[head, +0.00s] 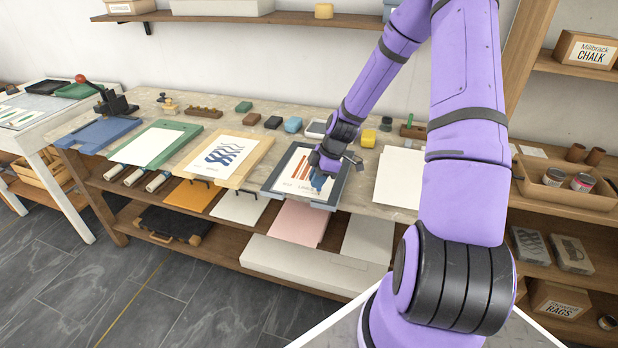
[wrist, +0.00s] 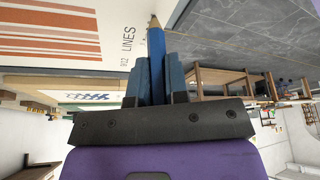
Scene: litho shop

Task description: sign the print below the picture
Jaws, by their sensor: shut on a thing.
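In the wrist view my gripper (wrist: 155,75) is shut on a blue pencil (wrist: 156,45). The pencil's tip is over the margin beside the caption; I cannot tell whether it touches the paper.
A wave print (head: 222,158) on a wooden board and a green-framed sheet (head: 150,146) lie to the left. A blank white sheet (head: 398,178) lies to the right. Small blocks and a yellow box (head: 368,138) stand along the back of the bench (head: 350,205).

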